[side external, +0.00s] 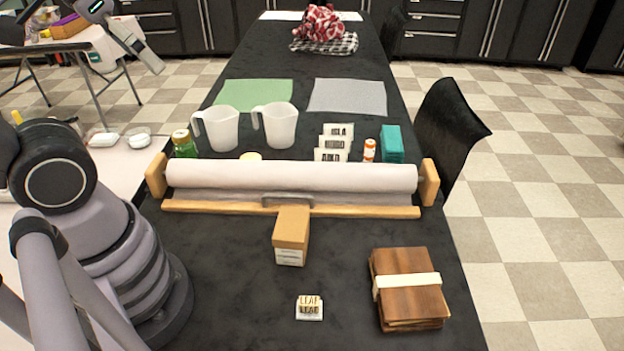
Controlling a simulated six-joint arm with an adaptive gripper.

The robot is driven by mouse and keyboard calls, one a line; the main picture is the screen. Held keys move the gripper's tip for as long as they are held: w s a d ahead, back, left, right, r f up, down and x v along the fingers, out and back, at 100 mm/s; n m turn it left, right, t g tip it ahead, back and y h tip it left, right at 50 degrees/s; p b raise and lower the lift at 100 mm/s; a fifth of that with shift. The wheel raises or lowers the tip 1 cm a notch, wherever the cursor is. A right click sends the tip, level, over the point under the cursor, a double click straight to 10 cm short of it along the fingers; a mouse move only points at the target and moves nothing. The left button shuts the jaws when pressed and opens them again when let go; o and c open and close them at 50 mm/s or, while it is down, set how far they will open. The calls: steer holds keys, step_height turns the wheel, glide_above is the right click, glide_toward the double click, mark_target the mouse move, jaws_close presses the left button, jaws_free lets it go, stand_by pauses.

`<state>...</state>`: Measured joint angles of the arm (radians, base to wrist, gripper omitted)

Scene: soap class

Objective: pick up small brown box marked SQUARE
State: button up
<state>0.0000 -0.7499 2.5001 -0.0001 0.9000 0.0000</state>
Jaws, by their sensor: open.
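A small brown box (291,235) stands upright on the dark table (225,285), just in front of the roll holder. Its front has a white label whose print is too small to read. My gripper (150,58) is at the upper left edge of the side view, open and empty. It is far from the box, up and to the left of it in the picture. Its fingertips show only poorly.
A white paper roll (290,175) in a wooden holder (155,175) lies behind the box. A strapped brown wooden bundle (412,265) is at right, and a small lettered block (309,308) in front. White jugs (275,125) stand farther back.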

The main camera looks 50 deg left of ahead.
steer(key=m+y, duration=1.1)
steer(key=m, duration=0.9)
glide_above(291, 225)
steer(key=s+a, duration=0.2)
step_height(291, 225, down, 23)
steer(key=d+f+m+t, duration=0.1)
steer(key=f+m, duration=0.1)
steer(key=f, duration=0.1)
steer(key=d+f+m+t+h, duration=0.1)
steer(key=d+f+m+t, duration=0.1)
steer(key=f+m, duration=0.1)
steer(key=s+d+f+m+t+h, duration=0.1)
steer(key=f+m, duration=0.1)
steer(key=f, duration=0.1)
steer(key=shift+d+f, duration=0.15)
steer(key=shift+d, duration=0.1)
steer(key=shift+f+m+t, duration=0.3)
steer(key=shift+f+m, duration=0.1)
steer(key=shift+w+a+f, duration=0.15)
steer(key=shift+w+f, duration=0.05)
steer(key=shift+f, duration=0.05)
steer(key=x, duration=0.6)
steer(key=shift+w+a+f, duration=0.1)
steer(key=shift+w, duration=0.1)
